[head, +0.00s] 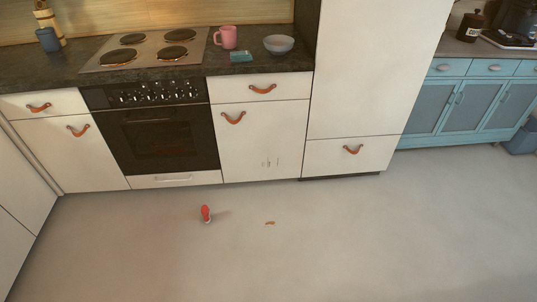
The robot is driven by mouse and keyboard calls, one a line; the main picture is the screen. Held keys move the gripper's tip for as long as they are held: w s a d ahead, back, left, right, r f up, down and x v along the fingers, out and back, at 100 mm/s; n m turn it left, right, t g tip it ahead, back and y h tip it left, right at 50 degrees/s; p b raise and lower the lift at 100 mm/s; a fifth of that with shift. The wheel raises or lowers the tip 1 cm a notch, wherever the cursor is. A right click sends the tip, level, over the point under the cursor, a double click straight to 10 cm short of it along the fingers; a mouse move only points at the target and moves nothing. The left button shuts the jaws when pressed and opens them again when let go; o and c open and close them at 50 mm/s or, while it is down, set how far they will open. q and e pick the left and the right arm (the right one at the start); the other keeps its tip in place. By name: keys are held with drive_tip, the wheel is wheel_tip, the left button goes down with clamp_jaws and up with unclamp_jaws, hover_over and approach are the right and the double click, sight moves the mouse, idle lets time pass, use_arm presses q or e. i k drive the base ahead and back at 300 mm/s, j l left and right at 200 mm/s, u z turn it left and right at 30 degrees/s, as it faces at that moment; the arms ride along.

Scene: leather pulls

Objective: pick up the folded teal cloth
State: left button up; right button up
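The folded teal cloth (241,57) lies flat on the dark countertop, right of the stove, near the counter's front edge. A pink mug (226,37) stands just behind it and to its left. A grey-blue bowl (279,44) sits to its right, apart from it. Nothing hides the cloth. Neither of my grippers shows in the head view.
On the open grey floor (330,243) in front of the cabinets stand a small red object (206,214) and a small brownish piece (269,223). A hob (146,49) with several burners is left of the cloth. Leather pulls (233,118) stick out from the white fronts.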

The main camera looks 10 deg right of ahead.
sight(237, 56)
drive_tip(key=i+l+u, duration=0.1)
drive_tip(key=i, duration=0.45)
drive_tip(key=i+l+u, duration=0.15)
drive_tip(key=i, duration=0.35)
